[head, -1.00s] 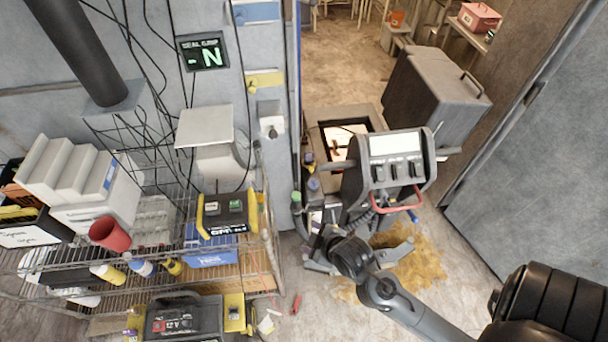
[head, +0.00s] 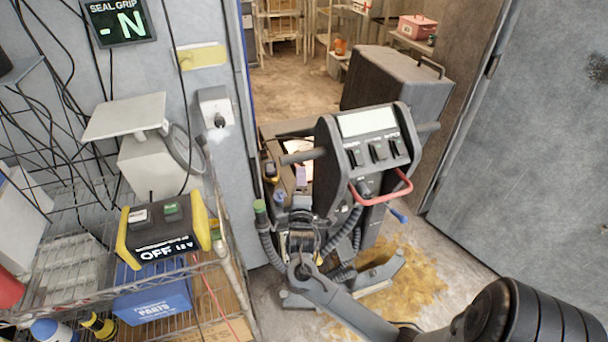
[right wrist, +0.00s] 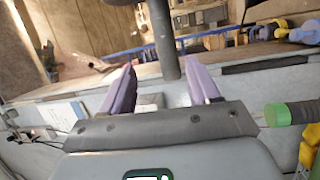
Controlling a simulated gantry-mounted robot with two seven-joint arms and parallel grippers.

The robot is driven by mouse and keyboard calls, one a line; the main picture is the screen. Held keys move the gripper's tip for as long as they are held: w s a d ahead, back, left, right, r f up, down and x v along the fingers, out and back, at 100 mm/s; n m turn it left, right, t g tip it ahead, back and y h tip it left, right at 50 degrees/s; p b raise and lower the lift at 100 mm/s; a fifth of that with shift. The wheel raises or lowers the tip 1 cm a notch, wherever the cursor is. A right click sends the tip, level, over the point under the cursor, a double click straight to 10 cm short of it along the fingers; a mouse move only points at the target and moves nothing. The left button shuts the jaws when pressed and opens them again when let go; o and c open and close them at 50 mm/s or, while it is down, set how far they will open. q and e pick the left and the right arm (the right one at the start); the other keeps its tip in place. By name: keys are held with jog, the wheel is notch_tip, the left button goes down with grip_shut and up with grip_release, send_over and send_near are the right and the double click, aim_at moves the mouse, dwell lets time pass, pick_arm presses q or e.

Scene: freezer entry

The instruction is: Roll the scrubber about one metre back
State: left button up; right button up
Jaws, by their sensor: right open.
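The scrubber (head: 362,150) stands upright in the doorway in the middle of the head view. It has a dark control head with a pale screen, a red loop in front and a grip bar sticking out on each side. My right gripper (head: 289,183) is just below its left grip bar (head: 303,157), pointing up toward it. In the right wrist view, the right gripper's lilac fingers (right wrist: 159,66) are apart, and a dark bar (right wrist: 163,38) reaches down between their tips. Contact cannot be told. My left gripper is out of view.
A brown puddle (head: 405,283) spreads on the floor by the scrubber's base. A wire rack (head: 222,262) with a yellow-black box (head: 163,228) stands close on the left. A grey door panel (head: 520,150) is on the right. A dark case (head: 395,85) stands behind the scrubber.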

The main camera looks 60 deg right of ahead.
aim_at(304, 160)
pick_arm(q)
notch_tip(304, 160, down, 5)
jog(key=b, duration=0.4)
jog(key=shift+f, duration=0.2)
pick_arm(e)
jog(key=shift+m+g+h, duration=0.3)
jog(key=shift+g+h, duration=0.2)
jog(key=shift+h, duration=0.1)
jog(key=x, duration=0.4)
jog(key=f+x, duration=0.1)
jog(key=x, duration=0.6)
jog(key=shift+d+f, duration=0.15)
jog(key=shift+d, duration=0.45)
jog(key=shift+c, duration=0.2)
jog(key=c, duration=0.5)
grip_shut()
